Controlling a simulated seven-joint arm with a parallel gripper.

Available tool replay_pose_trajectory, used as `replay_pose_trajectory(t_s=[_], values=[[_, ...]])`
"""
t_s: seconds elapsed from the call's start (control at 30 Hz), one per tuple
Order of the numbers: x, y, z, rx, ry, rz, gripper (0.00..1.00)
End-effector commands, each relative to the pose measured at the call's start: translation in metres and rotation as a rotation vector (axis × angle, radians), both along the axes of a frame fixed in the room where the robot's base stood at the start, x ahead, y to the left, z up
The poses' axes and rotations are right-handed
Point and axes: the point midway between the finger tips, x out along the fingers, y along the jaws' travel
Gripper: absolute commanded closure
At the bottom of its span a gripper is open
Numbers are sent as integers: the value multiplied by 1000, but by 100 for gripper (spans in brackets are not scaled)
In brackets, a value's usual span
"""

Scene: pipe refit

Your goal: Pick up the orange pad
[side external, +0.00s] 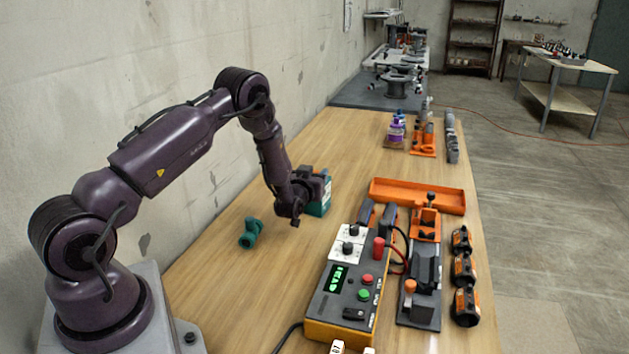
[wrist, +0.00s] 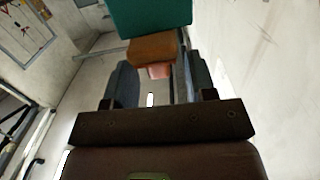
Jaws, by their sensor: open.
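An orange pad (wrist: 152,48) shows in the wrist view against a teal block (wrist: 150,15), with a small pinkish piece under it. My gripper (wrist: 160,78) is open, with one dark finger on each side of the pad's line. The pad lies at or just beyond the fingertips; I cannot tell whether they touch it. In the side view my gripper (side external: 312,178) is beside the teal block (side external: 318,208) on the wooden bench, near the wall. The pad cannot be made out there, as the arm's end covers much of that area.
A green pipe fitting (side external: 250,233) lies on the bench left of the block. A control box (side external: 343,297), an orange tray (side external: 417,195) and several black-and-orange parts (side external: 464,270) stand to the right. The bench behind the block is mostly clear. The wall runs close on the left.

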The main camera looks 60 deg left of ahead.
Motion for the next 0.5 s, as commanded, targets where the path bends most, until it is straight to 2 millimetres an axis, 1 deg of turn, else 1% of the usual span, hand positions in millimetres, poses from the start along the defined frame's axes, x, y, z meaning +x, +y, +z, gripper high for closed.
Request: replay_pose_trajectory(t_s=[0.03, 0.13, 0.4, 0.43, 0.47, 0.5], values=[[4, 5, -1, 0, -1, 2, 49], [10, 11, -1, -1, -1, 1, 49], [12, 12, -1, -1, 1, 0, 49], [12, 12, -1, -1, 1, 0, 53], [12, 12, -1, -1, 1, 0, 60], [12, 12, -1, -1, 1, 0, 70]])
